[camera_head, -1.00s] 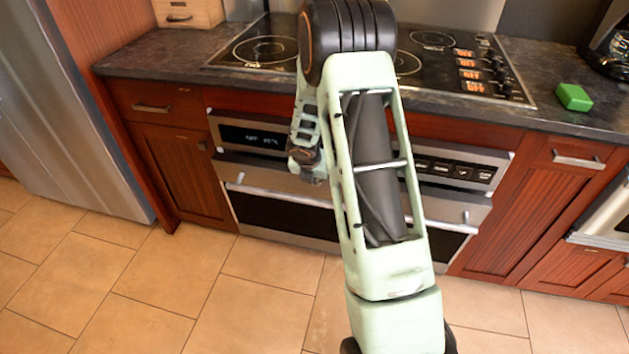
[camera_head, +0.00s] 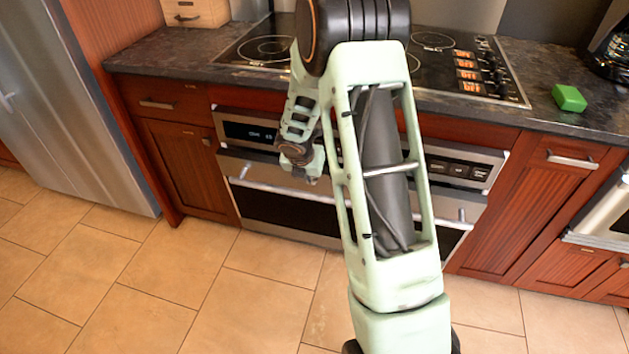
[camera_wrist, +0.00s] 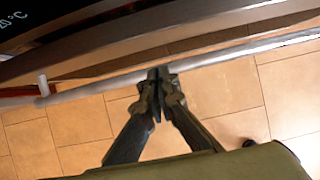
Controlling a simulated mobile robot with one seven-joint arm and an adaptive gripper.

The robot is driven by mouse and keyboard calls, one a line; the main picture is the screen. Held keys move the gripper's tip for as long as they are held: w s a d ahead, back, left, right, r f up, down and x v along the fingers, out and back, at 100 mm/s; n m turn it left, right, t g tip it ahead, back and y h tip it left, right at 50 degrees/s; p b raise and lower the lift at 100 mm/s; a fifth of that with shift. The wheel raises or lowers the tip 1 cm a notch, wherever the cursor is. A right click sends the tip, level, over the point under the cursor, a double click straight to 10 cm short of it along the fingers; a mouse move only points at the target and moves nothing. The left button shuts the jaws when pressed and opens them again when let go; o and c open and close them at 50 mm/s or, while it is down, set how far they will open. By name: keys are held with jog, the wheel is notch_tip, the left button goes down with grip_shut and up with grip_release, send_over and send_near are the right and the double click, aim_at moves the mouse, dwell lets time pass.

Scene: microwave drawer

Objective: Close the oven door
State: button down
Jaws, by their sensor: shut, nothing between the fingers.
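The oven door (camera_head: 320,222) is under the cooktop in the head view, with a dark window and a silver handle bar. It stands almost upright, close below the control panel (camera_head: 252,133); I cannot tell whether it is flush with the frame. My arm covers its middle. In the wrist view the handle bar (camera_wrist: 235,53) runs across the upper part. My gripper (camera_wrist: 158,73) is shut and empty, its tips at the handle bar; I cannot tell whether they touch it. In the head view my gripper's fingers are hidden.
A countertop (camera_head: 165,59) with a cooktop (camera_head: 270,49) lies above the oven. A green block (camera_head: 569,97) sits on the right of the counter. Wooden cabinets (camera_head: 185,160) flank the oven, and a steel fridge (camera_head: 85,110) stands at left. The tiled floor (camera_head: 160,275) in front is clear.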

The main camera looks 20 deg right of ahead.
jog(key=v, duration=0.3)
jog(key=p+v, duration=0.1)
jog(key=shift+w+d+r, duration=0.1)
jog(key=shift+w+r, duration=0.1)
jog(key=shift+r, duration=0.1)
jog(key=c, duration=2.5)
grip_release()
jog(key=shift+s+r, duration=0.1)
jog(key=shift+r, duration=0.1)
jog(key=shift+c, duration=0.2)
jog(key=o, duration=0.5)
jog(key=shift+o, duration=1.1)
jog(key=s+d+f+g+h+b, duration=0.1)
jog(key=s+d+f+g, duration=0.1)
jog(key=s+d+f, duration=0.2)
notch_tip(320, 180, down, 3)
jog(key=shift+s+n+h+b, duration=0.3)
jog(key=shift+s+h+b, duration=0.1)
jog(key=shift+s, duration=0.3)
jog(key=n+h+b, duration=0.7)
jog(key=n+h, duration=0.2)
jog(key=h, duration=0.3)
send_near(434, 220)
jog(key=f, duration=0.1)
jog(key=shift+t, duration=0.4)
jog(key=b+x, duration=0.2)
jog(key=x, duration=0.8)
jog(key=shift+d, duration=0.3)
